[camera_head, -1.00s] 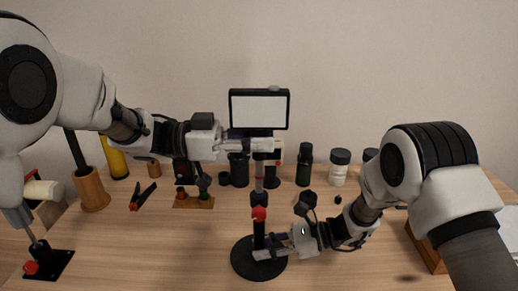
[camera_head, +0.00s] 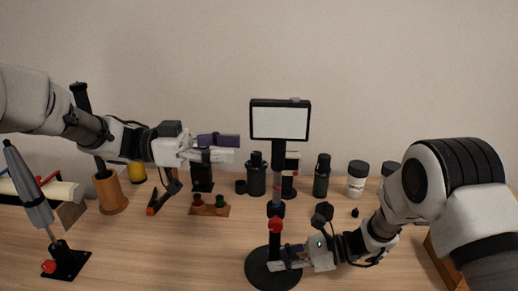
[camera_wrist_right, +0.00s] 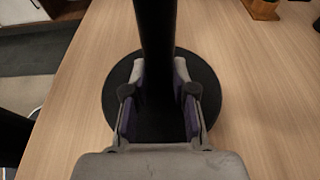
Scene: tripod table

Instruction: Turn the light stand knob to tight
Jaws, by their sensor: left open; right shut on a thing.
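The light stand has a lit-looking white panel in a black frame (camera_head: 280,123), a thin upright pole and a round black base (camera_head: 257,272). A red knob (camera_head: 275,225) sits on the pole's lower half, at the front; its tightness cannot be told. My right gripper (camera_head: 281,266) is shut on the stand's lower black pole, just above the base. The right wrist view shows the pole (camera_wrist_right: 157,35) between its fingers (camera_wrist_right: 158,95). My left gripper (camera_head: 237,148) is open and empty, left of the pole, below the panel and well above the red knob.
Several bottles and jars stand behind, including a dark green bottle (camera_head: 322,178) and a white jar (camera_head: 357,180). A wooden holder with small knobs (camera_head: 209,208) and a clamp (camera_head: 162,197) lie left. A grey folded umbrella-like piece (camera_head: 30,190) stands far left. The front centre-left table is clear.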

